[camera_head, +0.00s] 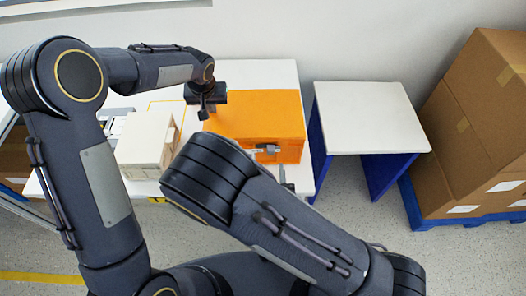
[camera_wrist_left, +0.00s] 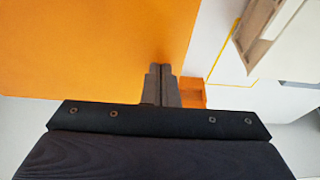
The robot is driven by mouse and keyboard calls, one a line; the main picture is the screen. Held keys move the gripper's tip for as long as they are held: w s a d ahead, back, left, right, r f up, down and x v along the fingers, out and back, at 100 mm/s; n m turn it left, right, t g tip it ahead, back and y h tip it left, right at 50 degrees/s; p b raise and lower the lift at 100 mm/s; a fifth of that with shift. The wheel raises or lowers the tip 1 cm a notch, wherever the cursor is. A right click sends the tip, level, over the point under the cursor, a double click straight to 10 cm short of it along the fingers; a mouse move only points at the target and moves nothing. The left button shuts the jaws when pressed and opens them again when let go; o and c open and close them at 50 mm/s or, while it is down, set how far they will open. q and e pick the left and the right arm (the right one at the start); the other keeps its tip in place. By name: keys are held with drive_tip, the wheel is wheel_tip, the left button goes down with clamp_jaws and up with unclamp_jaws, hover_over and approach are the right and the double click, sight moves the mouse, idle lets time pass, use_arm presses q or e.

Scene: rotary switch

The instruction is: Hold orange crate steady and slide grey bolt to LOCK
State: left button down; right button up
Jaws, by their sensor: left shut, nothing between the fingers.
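The orange crate (camera_head: 265,112) sits on the white table, its front face toward me. The grey bolt (camera_head: 267,149) is on the upper part of that front face. Its position against any LOCK mark is too small to tell. My left gripper (camera_head: 203,112) is at the crate's left edge, pointing down, its fingers shut and empty. In the left wrist view the closed fingertips (camera_wrist_left: 161,68) lie over the orange crate surface (camera_wrist_left: 85,45), close to its edge; I cannot tell whether they touch. My right arm crosses the foreground and its gripper does not show.
A beige box-shaped item (camera_head: 143,138) stands left of the crate on the white table (camera_head: 265,70). A white side table (camera_head: 362,115) with blue legs stands to the right, its top empty. Cardboard boxes (camera_head: 475,125) are stacked at the far right on a blue pallet (camera_head: 412,207).

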use_arm(q)
drive_tip(key=shift+r+p, duration=1.55)
drive_tip(key=shift+r, duration=1.35)
use_arm(e)
wheel_tip(320, 180, up, 3)
drive_tip(key=shift+r, duration=0.1)
